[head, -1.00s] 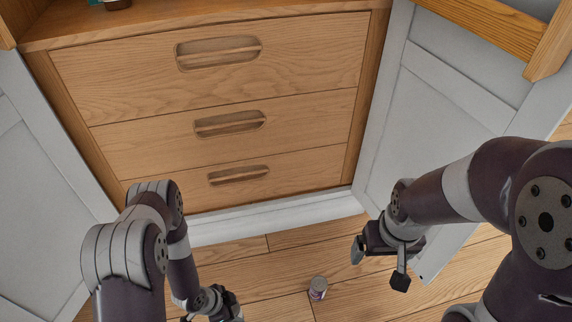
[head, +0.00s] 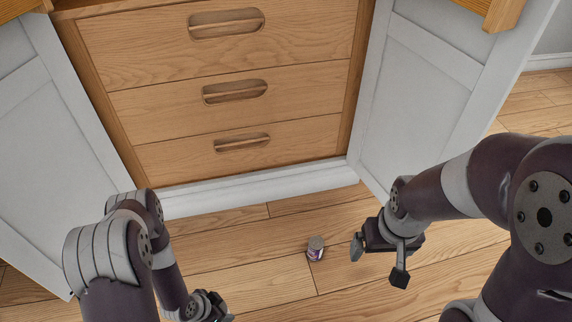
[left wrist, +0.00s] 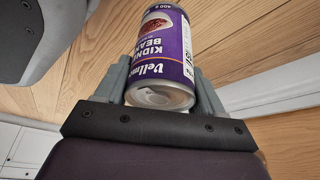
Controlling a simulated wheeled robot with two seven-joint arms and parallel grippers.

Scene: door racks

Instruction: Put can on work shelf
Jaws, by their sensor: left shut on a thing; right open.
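A can of kidney beans with a purple label (left wrist: 162,50) sits between the fingers of my left gripper (left wrist: 165,90) in the left wrist view. The gripper is shut on it. In the head view my left gripper (head: 212,306) is at the bottom edge, partly cut off, and its can is not visible there. A small can with a purplish label (head: 315,248) stands on the floor in front of the cabinet. My right gripper (head: 378,262) is open and empty, to the right of that can. The work shelf cannot be made out.
A wooden cabinet front with three drawers (head: 230,90) stands ahead, above a white plinth (head: 262,188). White panelled doors stand open at the left (head: 48,150) and right (head: 430,95). The wooden floor (head: 262,250) between them is mostly clear.

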